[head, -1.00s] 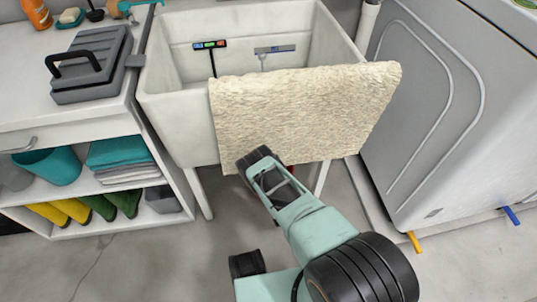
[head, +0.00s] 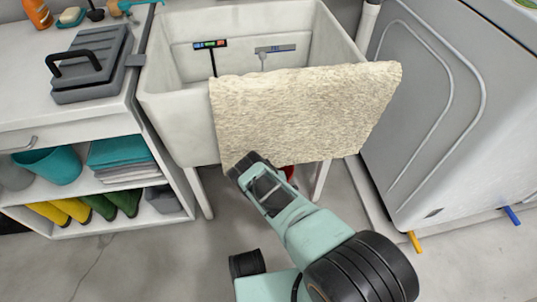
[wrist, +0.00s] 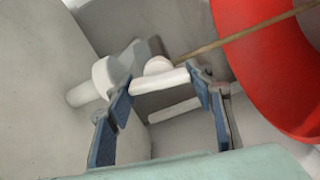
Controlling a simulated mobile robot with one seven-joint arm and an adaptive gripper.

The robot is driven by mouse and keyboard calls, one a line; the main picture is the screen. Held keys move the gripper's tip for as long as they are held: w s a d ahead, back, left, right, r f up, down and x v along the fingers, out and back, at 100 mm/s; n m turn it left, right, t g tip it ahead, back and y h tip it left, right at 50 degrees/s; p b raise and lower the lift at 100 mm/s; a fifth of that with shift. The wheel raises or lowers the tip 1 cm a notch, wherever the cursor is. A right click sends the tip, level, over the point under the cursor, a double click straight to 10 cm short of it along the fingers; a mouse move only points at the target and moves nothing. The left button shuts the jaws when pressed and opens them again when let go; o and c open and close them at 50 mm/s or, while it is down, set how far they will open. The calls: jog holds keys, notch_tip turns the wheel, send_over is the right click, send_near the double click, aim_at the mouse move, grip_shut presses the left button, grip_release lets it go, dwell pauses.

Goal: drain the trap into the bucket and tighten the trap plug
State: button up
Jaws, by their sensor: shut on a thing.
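In the wrist view, my gripper (wrist: 160,84) has its two blue-padded fingers at either end of a white bar-shaped piece, which looks like the trap plug (wrist: 158,80). It is shut on this piece. White rounded trap parts (wrist: 104,76) show just behind and to the left. The red bucket (wrist: 262,50) fills the upper right of the wrist view, with a thin brown rod across it. A bit of the bucket shows in the head view (head: 288,172) beside my arm. My fingers are hidden in the head view. I cannot see any water.
A cream towel (head: 300,115) hangs over the front of the white sink (head: 185,125), above my arm. A shelf unit (head: 100,184) stands left, a grey appliance (head: 425,110) right. Sink legs (head: 320,182) flank the space below. The floor (head: 140,265) at front left is clear.

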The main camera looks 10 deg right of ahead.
jog(key=shift+w+d, duration=0.1)
jog(key=o, duration=1.2)
